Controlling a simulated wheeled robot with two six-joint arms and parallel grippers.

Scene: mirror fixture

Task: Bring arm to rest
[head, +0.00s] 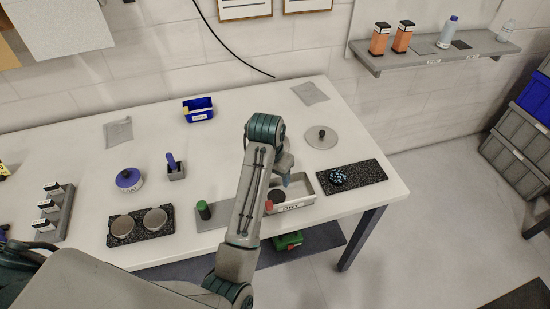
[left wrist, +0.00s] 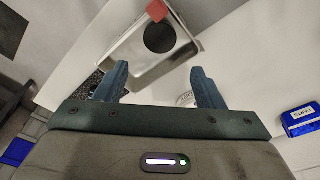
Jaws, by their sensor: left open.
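My left arm reaches from the lower middle of the head view over the table (head: 350,203). Its left gripper (head: 287,178) hangs at the rear edge of a labelled metal tray (head: 300,187), partly hidden by the arm. In the left wrist view the left gripper (left wrist: 160,86) has its two fingers wide apart with nothing between them. The tray (left wrist: 140,62) lies beyond the fingers, with a dark disc (left wrist: 160,38) and a red piece (left wrist: 157,10). My right gripper is not in view.
A black mat (head: 365,173) with a dark blue-dotted item (head: 338,177) lies right of the tray. A round grey lid (head: 320,138) sits behind. A blue bin (head: 198,108), blue-topped pot (head: 129,178), green-capped cylinder (head: 203,209) and two-cup holder (head: 140,237) stand left. The table's back middle is mostly clear.

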